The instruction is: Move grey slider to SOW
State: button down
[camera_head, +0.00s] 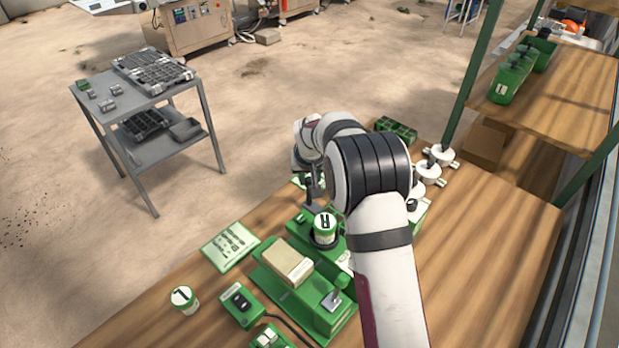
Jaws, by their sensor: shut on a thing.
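My gripper (313,190) points down at the back left of the green seeder (300,222), beside the round cup marked R (324,226). It is shut on a small dark grey part there, which I take to be the grey slider (313,209). My arm and gripper hide most of it. I cannot read a SOW mark from here, nor tell where the slider stands along its track.
A cup marked L (184,298), a switch box (241,303) and a green card (230,246) lie to the left. White spool-like parts (427,174) stand behind my arm. The bench's right side is clear.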

jog(key=s+a, duration=0.7)
dwell(0.3)
jog(key=c, duration=0.6)
grip_release()
jog(key=v, duration=1.5)
jog(key=shift+s+r, duration=0.1)
jog(key=shift+r, duration=0.3)
